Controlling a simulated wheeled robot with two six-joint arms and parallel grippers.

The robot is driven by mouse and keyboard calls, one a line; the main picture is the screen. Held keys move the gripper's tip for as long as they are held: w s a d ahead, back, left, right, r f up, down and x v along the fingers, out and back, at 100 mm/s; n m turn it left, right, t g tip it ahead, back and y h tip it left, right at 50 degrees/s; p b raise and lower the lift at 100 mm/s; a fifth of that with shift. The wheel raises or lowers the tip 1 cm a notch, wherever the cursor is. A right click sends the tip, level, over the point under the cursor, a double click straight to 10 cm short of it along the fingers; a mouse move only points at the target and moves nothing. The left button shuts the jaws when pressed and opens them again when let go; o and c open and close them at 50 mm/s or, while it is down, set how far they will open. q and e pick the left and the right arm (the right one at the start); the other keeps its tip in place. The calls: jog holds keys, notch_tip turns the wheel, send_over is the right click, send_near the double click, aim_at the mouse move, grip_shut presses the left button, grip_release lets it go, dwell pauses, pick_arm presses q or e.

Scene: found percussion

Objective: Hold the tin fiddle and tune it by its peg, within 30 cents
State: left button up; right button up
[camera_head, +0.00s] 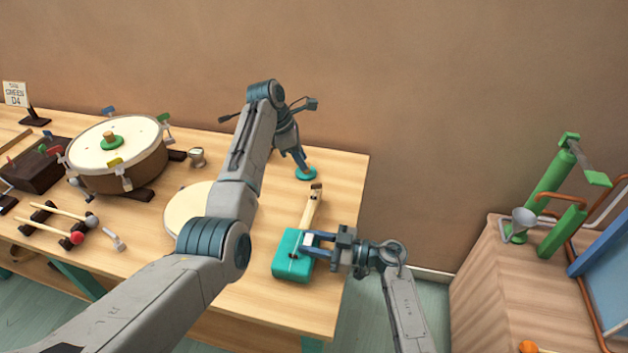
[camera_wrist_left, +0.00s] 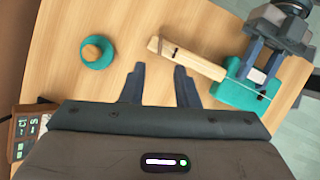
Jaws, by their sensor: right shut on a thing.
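The tin fiddle has a teal box body (camera_head: 290,262) and a pale wooden neck (camera_head: 311,208). It lies near the table's right front corner, neck pointing to the back. A small dark piece, perhaps the peg, shows near the neck's far end in the left wrist view (camera_wrist_left: 175,53). My right gripper (camera_head: 308,240) is shut on the fiddle at its body; it also shows in the left wrist view (camera_wrist_left: 258,78). My left gripper (camera_wrist_left: 160,78) is open and empty, beside the neck's end and apart from it. Its fingertips are hard to make out in the head view.
A teal disc (camera_head: 306,175) with a wooden knob (camera_wrist_left: 92,52) stands beyond the neck. A drum (camera_head: 115,160), mallets (camera_head: 55,228), a small cup (camera_head: 197,157) and a sign (camera_head: 15,94) reading "GREEN D4" are left. My left arm partly hides a pale round thing (camera_head: 185,212).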

aim_at(316, 184)
pick_arm(q)
jog(key=x, duration=0.9)
jog(key=shift+d+f, duration=0.1)
jog(key=shift+f, duration=0.15)
grip_shut()
